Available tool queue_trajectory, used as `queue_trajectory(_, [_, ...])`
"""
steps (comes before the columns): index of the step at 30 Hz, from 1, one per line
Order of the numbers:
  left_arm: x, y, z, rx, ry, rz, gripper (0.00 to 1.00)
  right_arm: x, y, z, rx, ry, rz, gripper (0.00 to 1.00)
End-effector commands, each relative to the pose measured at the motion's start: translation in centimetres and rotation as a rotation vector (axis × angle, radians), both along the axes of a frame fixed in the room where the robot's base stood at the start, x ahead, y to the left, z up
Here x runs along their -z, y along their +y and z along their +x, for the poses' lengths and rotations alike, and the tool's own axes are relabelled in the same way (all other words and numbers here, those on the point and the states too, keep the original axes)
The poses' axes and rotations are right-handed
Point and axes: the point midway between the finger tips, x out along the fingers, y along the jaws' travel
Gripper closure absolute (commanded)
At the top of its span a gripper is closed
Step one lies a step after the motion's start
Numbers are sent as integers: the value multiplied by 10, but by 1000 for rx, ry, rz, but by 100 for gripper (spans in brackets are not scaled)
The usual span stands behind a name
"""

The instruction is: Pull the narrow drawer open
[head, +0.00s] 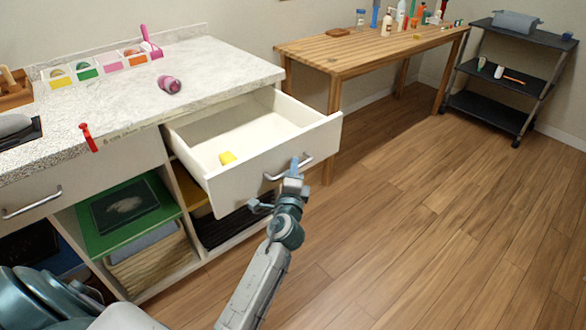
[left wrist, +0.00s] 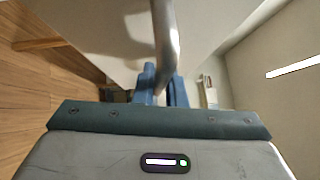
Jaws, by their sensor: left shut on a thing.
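The white drawer (head: 235,191) under the right part of the counter is pulled well out, and its inside shows. A metal bar handle (head: 273,178) crosses the drawer front. My left gripper (head: 293,174) is at the handle, in front of the drawer. In the left wrist view, the blue fingers (left wrist: 163,88) are shut on the bar handle (left wrist: 164,35), which runs up from between them. The drawer front (left wrist: 110,45) fills much of that view. My right gripper is not in view.
Another drawer (head: 75,188) at the left is shut. A wooden table (head: 375,50) and a dark cart (head: 510,65) stand behind. The wooden floor (head: 440,200) at right is clear.

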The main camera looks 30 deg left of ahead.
Motion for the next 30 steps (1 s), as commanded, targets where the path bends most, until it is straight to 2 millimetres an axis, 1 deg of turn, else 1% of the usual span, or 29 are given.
queue_trajectory(1, [1, 0, 0, 0, 1, 0, 87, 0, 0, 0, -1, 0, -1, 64])
queue_trajectory(4, [0, 0, 0, 0, 1, 0, 68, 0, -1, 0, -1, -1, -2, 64])
queue_trajectory(12, [0, 0, 0, 0, 1, 0, 68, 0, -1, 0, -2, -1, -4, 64])
queue_trajectory(16, [3, -3, -8, 1, 2, -2, 68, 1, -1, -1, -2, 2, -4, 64])
queue_trajectory(20, [7, -11, -28, 0, 3, -3, 68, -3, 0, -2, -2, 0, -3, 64])
queue_trajectory(22, [9, -17, -42, 1, 2, -3, 68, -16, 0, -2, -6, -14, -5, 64])
queue_trajectory(27, [13, -29, -73, -1, 3, -3, 68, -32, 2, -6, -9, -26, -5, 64])
queue_trajectory(30, [15, -35, -86, 0, 2, -4, 68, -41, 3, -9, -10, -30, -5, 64])
